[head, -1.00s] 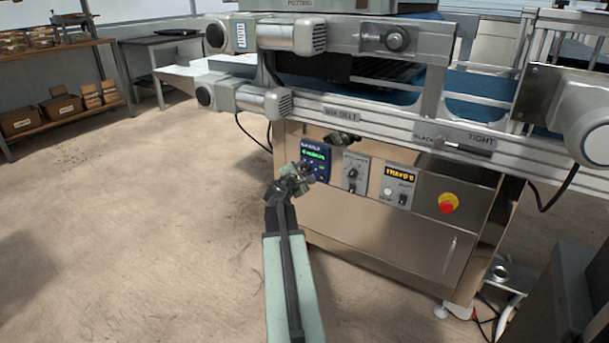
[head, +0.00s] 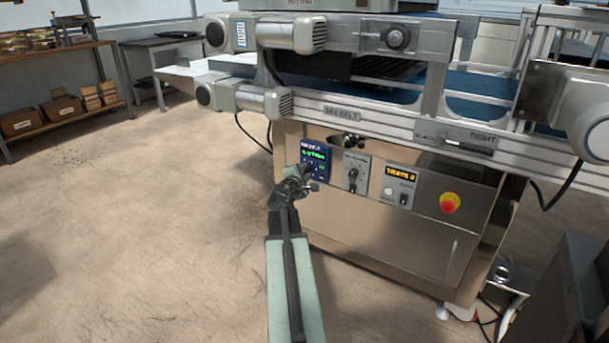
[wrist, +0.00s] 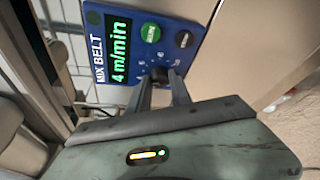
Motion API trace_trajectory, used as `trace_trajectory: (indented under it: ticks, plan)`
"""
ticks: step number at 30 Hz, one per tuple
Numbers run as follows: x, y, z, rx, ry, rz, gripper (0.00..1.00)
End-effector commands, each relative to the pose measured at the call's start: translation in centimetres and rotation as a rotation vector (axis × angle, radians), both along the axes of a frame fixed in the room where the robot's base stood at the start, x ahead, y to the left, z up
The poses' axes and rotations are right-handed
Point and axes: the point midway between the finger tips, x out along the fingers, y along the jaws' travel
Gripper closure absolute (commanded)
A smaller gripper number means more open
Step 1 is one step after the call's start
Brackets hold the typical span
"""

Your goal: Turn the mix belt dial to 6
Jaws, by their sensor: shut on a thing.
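The blue mix belt panel (head: 322,153) is on the left of the machine's front. In the wrist view the panel (wrist: 186,63) shows tilted, and its green display (wrist: 121,45) reads 4 m/min. The black mix belt dial (wrist: 158,73) is on the panel, with white scale marks around it. My gripper (wrist: 161,84) is shut on the dial, a finger on either side. The fingers hide part of the dial, and I cannot make out its pointer. In the head view my gripper (head: 309,176) is at the panel's lower edge and hides the dial.
Right of the panel are a grey plate with a black knob (head: 353,174), a tray counter (head: 401,177) and a red stop button (head: 449,203). Rails and motors (head: 265,101) jut out above. The floor (head: 130,220) on the left is clear.

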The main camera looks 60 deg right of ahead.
Motion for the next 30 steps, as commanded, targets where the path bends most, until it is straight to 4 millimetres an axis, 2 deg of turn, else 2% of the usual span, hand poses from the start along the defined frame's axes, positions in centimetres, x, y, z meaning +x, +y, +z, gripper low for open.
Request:
trace_trajectory:
  ticks: [1, 18, 30]
  plan:
    - [-0.15, 0.16, -0.52, 0.002, -0.039, -0.002, 1.0]
    - [-0.21, 0.12, -0.78, -0.001, -0.531, -0.001, 1.0]
    - [-0.2, 0.05, -0.51, -0.001, -0.704, -0.002, 1.0]
